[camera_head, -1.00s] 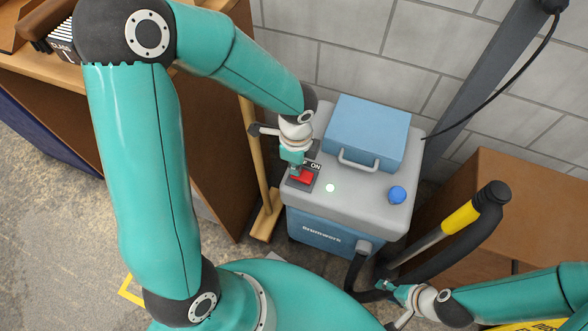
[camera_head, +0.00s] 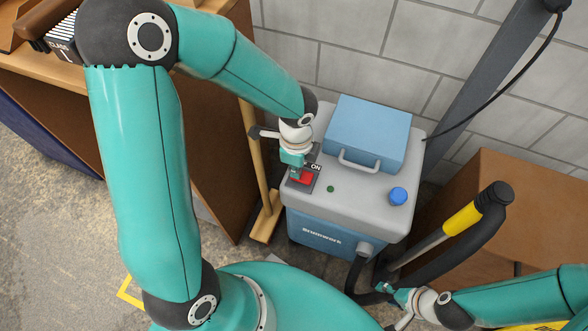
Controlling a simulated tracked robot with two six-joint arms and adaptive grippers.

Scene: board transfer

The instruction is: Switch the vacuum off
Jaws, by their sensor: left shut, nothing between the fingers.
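The vacuum (camera_head: 325,238) is a blue and grey box against the wall, with a blue case-like top (camera_head: 368,130). Its red rocker switch (camera_head: 306,178) sits on a dark plate marked "ON" at the left of the grey lid. A small indicator light (camera_head: 330,189) beside it is dark green, unlit. My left gripper (camera_head: 294,172) is shut and empty, its tip at the switch's left side; whether it touches cannot be told. My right gripper (camera_head: 384,287) is low near the hose, and its fingers are too small to judge.
A blue knob (camera_head: 398,196) stands on the lid's right. A black hose and a wand with a yellow band (camera_head: 460,218) lean right of the vacuum. Brown boxes (camera_head: 530,200) stand at right, a wooden bench (camera_head: 215,150) at left. A cable runs up the grey post.

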